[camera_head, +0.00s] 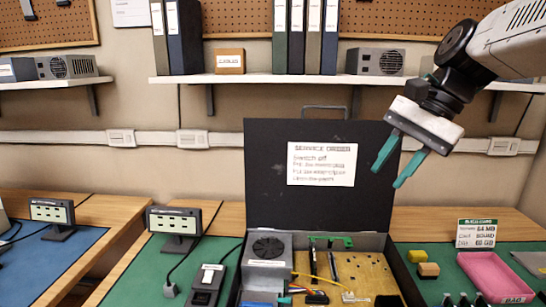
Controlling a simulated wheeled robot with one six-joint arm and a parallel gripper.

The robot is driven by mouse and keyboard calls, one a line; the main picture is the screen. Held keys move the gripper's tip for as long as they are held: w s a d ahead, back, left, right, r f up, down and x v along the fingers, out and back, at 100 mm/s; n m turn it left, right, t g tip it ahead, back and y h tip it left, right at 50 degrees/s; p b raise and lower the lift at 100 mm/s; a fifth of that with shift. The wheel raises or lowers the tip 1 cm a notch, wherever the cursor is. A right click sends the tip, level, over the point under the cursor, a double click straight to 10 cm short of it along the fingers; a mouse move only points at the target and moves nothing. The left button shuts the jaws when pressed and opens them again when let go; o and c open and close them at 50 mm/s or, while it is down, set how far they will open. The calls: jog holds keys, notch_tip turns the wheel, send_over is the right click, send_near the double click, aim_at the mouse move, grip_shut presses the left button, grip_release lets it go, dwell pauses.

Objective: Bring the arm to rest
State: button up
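My gripper (396,170) hangs at the upper right of the head view, in front of the wall and partly over the right edge of the case lid. Its two teal fingers are apart with nothing visible between them. My arm (500,45) comes in from the top right corner and is bent downward at the wrist. No held object shows.
An open black case (265,205) stands below, its lid upright with a white label (322,164). It holds a grey power supply (267,262) and a golden board (350,270). A pink tray (497,275) lies at right. A shelf (270,78) with binders runs behind.

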jog(key=s+d+f+n+h, duration=0.2)
jog(key=s+f, duration=0.4)
jog(key=s, duration=0.3)
jog(key=s+d+f+n+t+h, duration=0.1)
jog(key=s+d+f+n+h, duration=0.2)
jog(key=s+f+n, duration=0.4)
jog(key=shift+s+d+f, duration=0.15)
jog(key=shift+s+d, duration=0.3)
jog(key=shift+s, duration=0.8)
